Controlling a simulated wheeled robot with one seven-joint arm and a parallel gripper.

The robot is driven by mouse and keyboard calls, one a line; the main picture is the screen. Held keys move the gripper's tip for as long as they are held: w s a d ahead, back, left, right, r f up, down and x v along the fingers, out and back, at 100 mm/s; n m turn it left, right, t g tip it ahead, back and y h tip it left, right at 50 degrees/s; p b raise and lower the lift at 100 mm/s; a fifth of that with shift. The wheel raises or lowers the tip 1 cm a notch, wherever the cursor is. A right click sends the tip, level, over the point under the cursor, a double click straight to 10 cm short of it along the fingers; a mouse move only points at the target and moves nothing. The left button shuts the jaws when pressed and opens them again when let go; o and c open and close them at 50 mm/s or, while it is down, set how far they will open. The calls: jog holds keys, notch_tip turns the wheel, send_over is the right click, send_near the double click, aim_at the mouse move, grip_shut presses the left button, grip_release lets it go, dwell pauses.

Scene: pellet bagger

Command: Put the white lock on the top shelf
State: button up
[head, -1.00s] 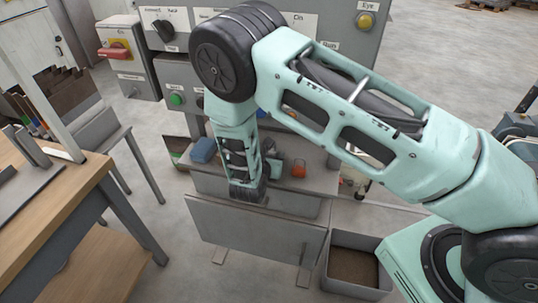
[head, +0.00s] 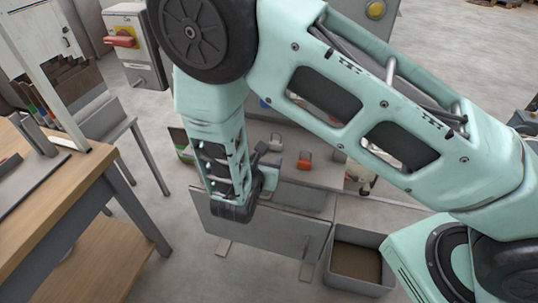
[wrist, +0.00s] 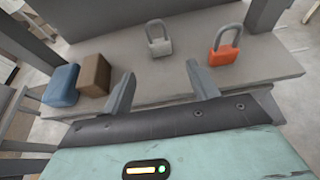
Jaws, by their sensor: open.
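The white lock (wrist: 159,46) stands on a grey ledge (wrist: 262,70) in the wrist view, its shackle up. It looks pale grey and also shows small in the head view (head: 275,143). An orange lock (wrist: 224,55) is to its right, also in the head view (head: 304,160). My gripper (wrist: 162,84) is open, its two fingers spread and nothing between them. In the wrist view the white lock appears beyond the fingertips, between their lines and apart from them. I cannot tell which surface is the top shelf.
A blue object (wrist: 61,86) and a brown block (wrist: 95,75) sit on the ledge's left. A grey panel (head: 265,235) stands in front of the ledge. An open grey bin (head: 360,258) is right of it. A wooden table (head: 60,200) is at the left.

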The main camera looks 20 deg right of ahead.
jog(key=s+d+r+m+g, duration=0.4)
jog(key=s+r+m+g, duration=0.5)
jog(key=s+r+m, duration=0.4)
jog(key=s+a+r+m+g+y, duration=0.1)
jog(key=s+a+r+m+y, duration=0.2)
jog(key=s, duration=0.3)
jog(key=s+a+r+m+y, duration=0.3)
jog(key=s+m+y, duration=0.2)
jog(key=s, duration=0.1)
jog(key=shift+s+r+g, duration=0.15)
jog(key=shift+r+g, duration=0.1)
jog(key=shift+g, duration=0.15)
